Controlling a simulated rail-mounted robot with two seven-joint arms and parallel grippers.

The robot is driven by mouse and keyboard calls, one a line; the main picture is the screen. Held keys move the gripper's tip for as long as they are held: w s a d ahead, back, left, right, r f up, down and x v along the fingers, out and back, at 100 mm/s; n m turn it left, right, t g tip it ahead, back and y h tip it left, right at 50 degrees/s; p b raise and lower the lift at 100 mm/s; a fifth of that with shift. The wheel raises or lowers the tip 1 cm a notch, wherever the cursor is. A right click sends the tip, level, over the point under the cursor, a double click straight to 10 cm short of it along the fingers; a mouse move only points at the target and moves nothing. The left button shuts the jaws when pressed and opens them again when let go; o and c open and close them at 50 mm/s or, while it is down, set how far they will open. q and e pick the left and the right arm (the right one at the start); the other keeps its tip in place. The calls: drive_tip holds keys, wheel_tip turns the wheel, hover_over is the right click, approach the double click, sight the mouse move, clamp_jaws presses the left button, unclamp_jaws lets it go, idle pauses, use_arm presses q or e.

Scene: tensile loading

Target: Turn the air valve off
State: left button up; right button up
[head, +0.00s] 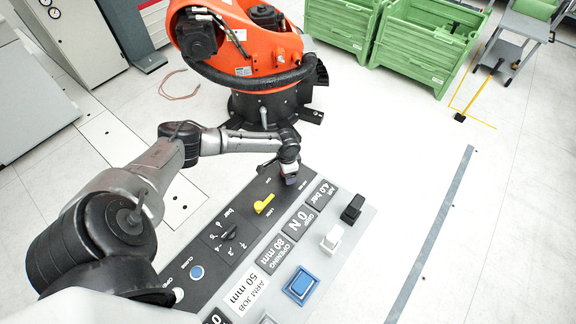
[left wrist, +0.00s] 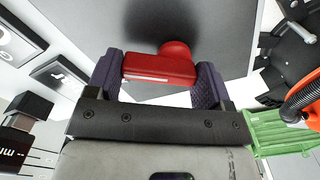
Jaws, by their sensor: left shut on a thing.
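The air valve is a red handle (left wrist: 160,68) with a rounded red hub at the edge of a dark plate, seen in the left wrist view. My left gripper (left wrist: 157,76) has its two purple fingers on either side of this handle and is shut on it. In the head view my left gripper (head: 290,178) is at the far end of the control panel (head: 215,262), and it hides the red handle there. My right gripper is in neither view.
A yellow lever (head: 264,203), a black dial (head: 229,232), and blue (head: 301,286), white (head: 332,238) and black (head: 352,208) buttons stand up from the panel. An orange robot (head: 245,50) stands behind.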

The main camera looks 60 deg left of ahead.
use_arm(q)
drive_tip(key=m, duration=0.1)
drive_tip(key=m+p, duration=0.1)
drive_tip(key=m, duration=0.1)
drive_tip(key=shift+s+r, duration=0.15)
drive_tip(key=shift+s, duration=0.05)
drive_tip(key=m, duration=0.2)
drive_tip(key=shift+s+a+m+p, duration=0.1)
drive_tip(key=shift+a+m+p, duration=0.05)
drive_tip(key=shift+m+p, duration=0.2)
drive_tip(key=m, duration=0.5)
drive_tip(key=shift+s+a, duration=0.2)
drive_tip(key=shift+a, duration=0.05)
drive_tip(key=shift+m, duration=0.35)
drive_tip(key=o, duration=0.9)
wheel_tip(320, 180, up, 14)
drive_tip(key=shift+f+p, duration=0.2)
drive_tip(key=shift+p, duration=0.8)
